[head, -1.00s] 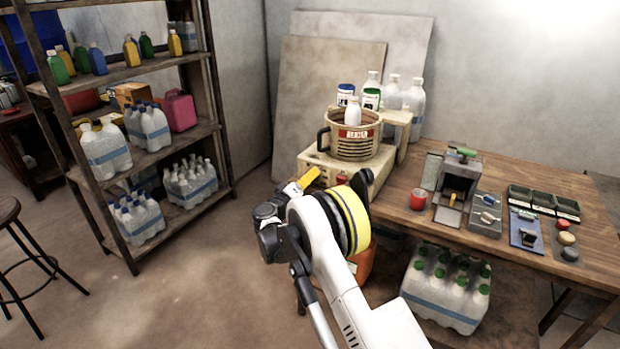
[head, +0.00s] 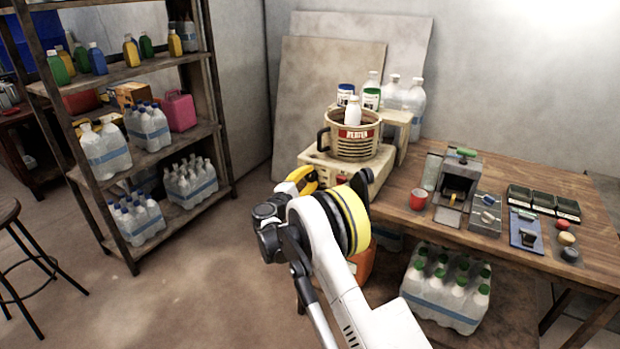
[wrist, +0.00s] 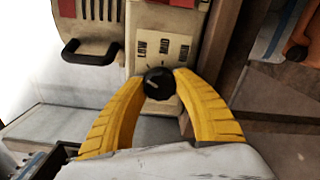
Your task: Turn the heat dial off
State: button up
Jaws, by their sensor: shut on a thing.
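The heat dial is a round black knob (wrist: 159,83) on the cream front panel of the heater (wrist: 165,45). Printed marks, "LOW" among them, sit around it in the wrist view. My gripper (wrist: 159,86) has its yellow fingers closed on both sides of the dial. A pale pointer line shows on the dial's face; I cannot tell which mark it points to. In the head view my gripper (head: 303,180) is at the left part of the heater's front (head: 345,172), and the dial is hidden there.
A pot (head: 352,142) with a white bottle (head: 352,110) in it stands on the heater. Further bottles stand on a small wooden stand behind. A shelf (head: 150,150) stands at left.

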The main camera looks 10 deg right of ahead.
jog(key=n, duration=0.5)
jog(key=shift+n, duration=0.3)
dwell(0.4)
jog(key=o, duration=1.2)
jog(key=shift+c, duration=0.2)
jog(key=v, duration=1.2)
